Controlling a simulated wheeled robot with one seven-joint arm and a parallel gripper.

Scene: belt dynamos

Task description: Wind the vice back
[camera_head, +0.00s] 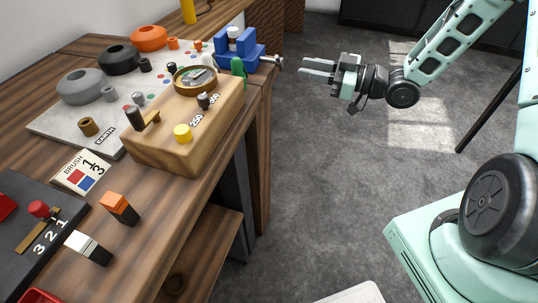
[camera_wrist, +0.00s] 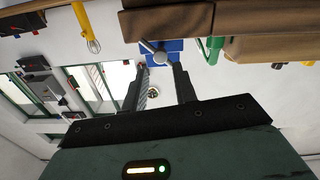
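The blue vice (camera_head: 235,52) stands at the right edge of the bench, with a white-topped cylinder between its jaws. Its silver screw handle (camera_head: 272,63) sticks out over the bench edge towards my gripper. My gripper (camera_head: 304,68) is open and empty, to the right of the handle and apart from it, over the floor. In the wrist view the picture is turned over: the blue vice (camera_wrist: 175,46) and its silver handle (camera_wrist: 152,50) lie ahead, just beyond the gap between my fingertips (camera_wrist: 160,68).
A green object (camera_head: 238,68) stands close in front of the vice. A wooden box (camera_head: 170,150) with a round dial and knobs sits nearer on the bench (camera_head: 170,215). The grey slab (camera_head: 60,125) carries round coils. The floor (camera_head: 320,170) right of the bench is clear.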

